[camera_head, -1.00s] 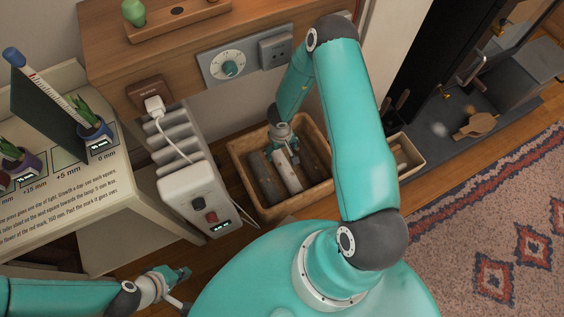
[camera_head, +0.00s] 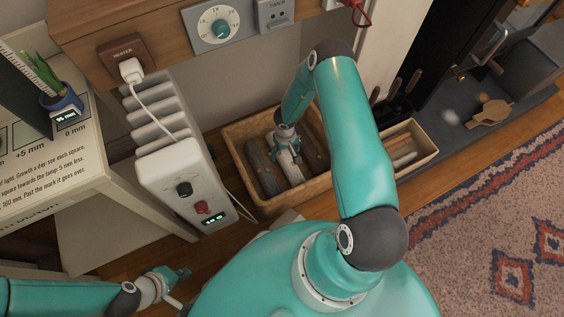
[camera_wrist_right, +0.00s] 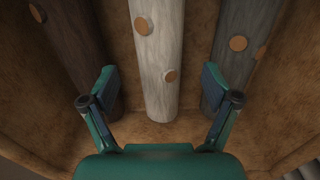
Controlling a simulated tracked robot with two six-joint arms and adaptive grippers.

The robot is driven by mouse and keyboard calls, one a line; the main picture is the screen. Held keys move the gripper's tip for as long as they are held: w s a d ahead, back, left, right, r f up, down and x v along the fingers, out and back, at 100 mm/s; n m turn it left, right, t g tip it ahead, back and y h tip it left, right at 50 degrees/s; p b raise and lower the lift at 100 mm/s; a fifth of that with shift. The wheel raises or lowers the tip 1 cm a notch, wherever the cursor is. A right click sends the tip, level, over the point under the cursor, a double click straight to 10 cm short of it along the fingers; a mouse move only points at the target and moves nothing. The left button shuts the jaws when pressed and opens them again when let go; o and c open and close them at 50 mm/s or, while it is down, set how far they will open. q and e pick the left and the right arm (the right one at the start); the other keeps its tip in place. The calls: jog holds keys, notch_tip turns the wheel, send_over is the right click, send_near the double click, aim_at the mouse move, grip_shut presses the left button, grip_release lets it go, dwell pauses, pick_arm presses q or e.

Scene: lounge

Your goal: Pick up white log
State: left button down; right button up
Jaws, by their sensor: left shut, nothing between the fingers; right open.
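The white log (camera_head: 291,169) lies in a brown wooden crate (camera_head: 266,208) between two darker logs. In the right wrist view the white log (camera_wrist_right: 158,60) runs from the top down between my open right fingers (camera_wrist_right: 159,95), with a gap on both sides. My right gripper (camera_head: 287,148) is down in the crate over the white log. It hides part of the log in the head view. My left gripper (camera_head: 180,284) is shut and empty at the lower left, away from the crate.
A grey-brown log (camera_head: 264,170) lies left of the white one and a dark log (camera_head: 314,150) right of it. A white heater (camera_head: 183,185) with a cable stands left of the crate. A smaller tray (camera_head: 412,152) stands to the right. Fireplace tools (camera_head: 398,95) stand behind.

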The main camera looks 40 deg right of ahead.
notch_tip(320, 180, down, 6)
jog(key=b, duration=0.3)
jog(key=shift+w+r, duration=0.1)
jog(key=shift+r, duration=0.05)
jog(key=shift+r, duration=0.1)
jog(key=c, duration=1.6)
